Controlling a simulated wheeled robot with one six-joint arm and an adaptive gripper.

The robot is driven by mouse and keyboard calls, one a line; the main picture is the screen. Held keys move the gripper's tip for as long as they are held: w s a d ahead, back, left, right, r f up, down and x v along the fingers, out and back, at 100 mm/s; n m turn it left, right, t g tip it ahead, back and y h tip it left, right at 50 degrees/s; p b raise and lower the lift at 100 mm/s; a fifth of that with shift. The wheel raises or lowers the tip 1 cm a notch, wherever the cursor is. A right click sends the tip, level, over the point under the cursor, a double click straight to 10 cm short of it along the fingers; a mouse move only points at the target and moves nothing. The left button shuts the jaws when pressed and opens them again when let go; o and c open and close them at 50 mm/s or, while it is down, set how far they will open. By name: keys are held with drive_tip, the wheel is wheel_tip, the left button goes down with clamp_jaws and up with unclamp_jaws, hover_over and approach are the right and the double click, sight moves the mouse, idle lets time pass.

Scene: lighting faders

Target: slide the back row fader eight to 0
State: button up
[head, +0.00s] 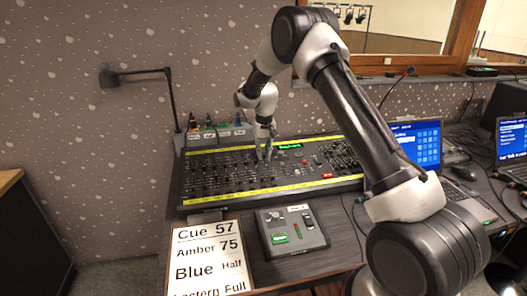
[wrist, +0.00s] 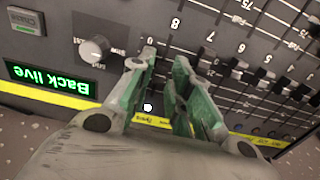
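The lighting desk (head: 225,197) is a long black console with yellow label strips and many small faders. A small white spot (wrist: 148,107) shows between the fingers.
Neighbouring black fader caps (wrist: 262,74) stand close together to the right in the wrist view. A knob (wrist: 94,49) and a green "Back live" display (wrist: 49,78) lie to the left. A cue sheet (head: 210,260) and small control box (head: 292,232) sit before the desk.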

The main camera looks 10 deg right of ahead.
sight(265, 162)
drive_tip(key=shift+c, duration=1)
drive_tip(key=shift+s+f, duration=0.15)
drive_tip(key=shift+s, duration=1.35)
drive_tip(key=o, duration=0.4)
drive_tip(key=shift+o, duration=0.2)
drive_tip(key=shift+r, duration=1.3)
